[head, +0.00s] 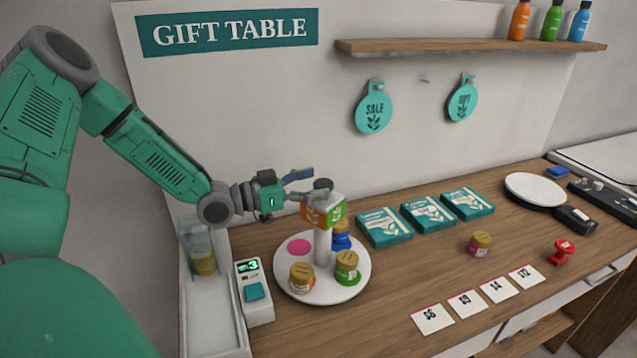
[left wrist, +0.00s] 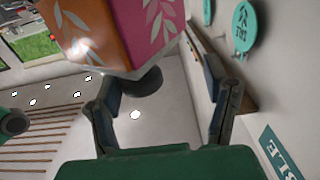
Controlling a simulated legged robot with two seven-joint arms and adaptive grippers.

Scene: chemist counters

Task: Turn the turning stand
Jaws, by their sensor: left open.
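The turning stand has a round white base (head: 301,296), a white post and a box-shaped head (head: 325,211) with orange and green sides in the head view. A dark knob (head: 323,184) tops it. Jars with orange (head: 301,277), green (head: 347,267) and blue (head: 340,236) bodies stand on the base; a pink disc spot (head: 299,247) is bare. My left gripper (head: 304,184) is open beside the knob. In the left wrist view, orange and pink sides of the head (left wrist: 130,30) show, and the knob (left wrist: 145,82) appears between the open fingers, nearer the left one. Contact cannot be told.
A small device with a green display (head: 253,290) stands left of the base. Teal boxes (head: 384,227) lie right of it. A loose jar (head: 480,243), price cards (head: 433,317) and a red stamp-like object (head: 562,251) are farther right. A shelf (head: 470,47) and hanging tags (head: 373,108) are above.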

